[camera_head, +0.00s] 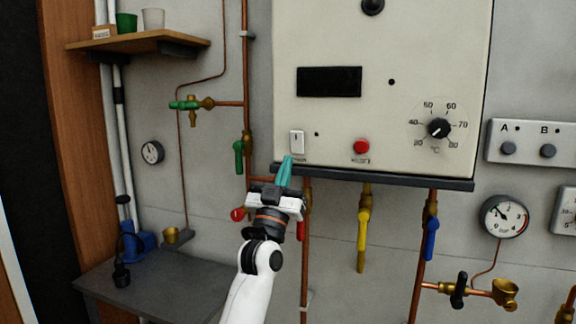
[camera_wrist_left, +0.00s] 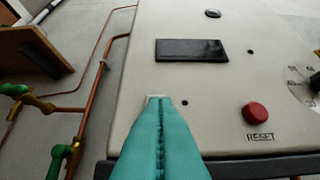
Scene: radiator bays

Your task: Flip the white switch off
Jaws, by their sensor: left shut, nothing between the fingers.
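The white switch (camera_head: 297,141) is a small upright rocker at the lower left of the cream boiler panel (camera_head: 330,125). My left gripper (camera_head: 286,160) is shut and empty, its teal fingertips just below the switch in the head view. In the left wrist view, the shut teal fingers (camera_wrist_left: 157,105) cover most of the switch, and only its top edge (camera_wrist_left: 157,97) shows above them. I cannot tell whether the tips touch the switch. My right gripper is not in view.
A red reset button (camera_head: 361,147) and a temperature dial (camera_head: 438,128) sit right of the switch. A dark ledge (camera_head: 400,181) runs under the panel. Pipes with a green-handled valve (camera_head: 239,155) and a yellow handle (camera_head: 363,240) are nearby. A shelf (camera_head: 140,42) hangs upper left.

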